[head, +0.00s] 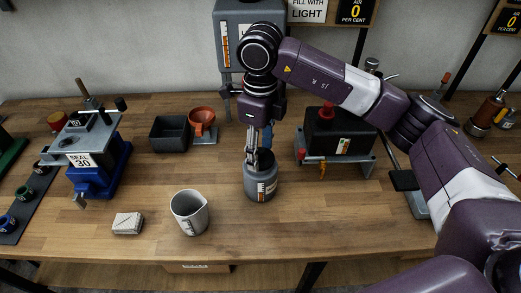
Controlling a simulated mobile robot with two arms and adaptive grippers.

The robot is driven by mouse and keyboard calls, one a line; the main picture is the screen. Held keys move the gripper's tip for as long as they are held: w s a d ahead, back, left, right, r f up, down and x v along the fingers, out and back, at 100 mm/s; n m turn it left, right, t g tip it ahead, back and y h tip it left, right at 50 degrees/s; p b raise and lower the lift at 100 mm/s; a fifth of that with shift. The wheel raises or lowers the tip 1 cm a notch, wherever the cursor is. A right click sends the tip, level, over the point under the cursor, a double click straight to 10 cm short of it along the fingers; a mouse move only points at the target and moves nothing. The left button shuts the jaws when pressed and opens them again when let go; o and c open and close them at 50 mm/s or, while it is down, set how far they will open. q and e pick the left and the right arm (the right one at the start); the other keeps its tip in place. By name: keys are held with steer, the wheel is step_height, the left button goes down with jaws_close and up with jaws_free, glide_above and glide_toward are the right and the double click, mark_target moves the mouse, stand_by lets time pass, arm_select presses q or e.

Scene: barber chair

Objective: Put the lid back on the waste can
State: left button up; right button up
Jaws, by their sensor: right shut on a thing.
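A small grey can (263,190) with a striped label stands upright on the bench near the middle; I take it to be the waste can. A grey lid (259,170) shows at the top of the can, and I cannot tell whether it rests fully seated there. My right gripper (255,163) points straight down over the can, with its fingers shut on the lid. The fingers and wrist hide part of the lid's top. My left gripper is not in view.
A grey pitcher (190,213) and a small white box (127,223) stand to the left in front. A dark bin (168,134) and an orange funnel (202,117) are behind. A black tank on a stand (335,135) is close on the right. The front right of the bench is clear.

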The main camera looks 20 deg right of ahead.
steer(key=shift+f+b, duration=0.2)
steer(key=shift+b, duration=0.4)
stand_by(1.1)
steer(key=o, duration=1.5)
steer(key=shift+r, duration=0.1)
steer(key=shift+r+p, duration=1.8)
steer(key=shift+r, duration=1.65)
steer(key=shift+c, duration=0.3)
jaws_close()
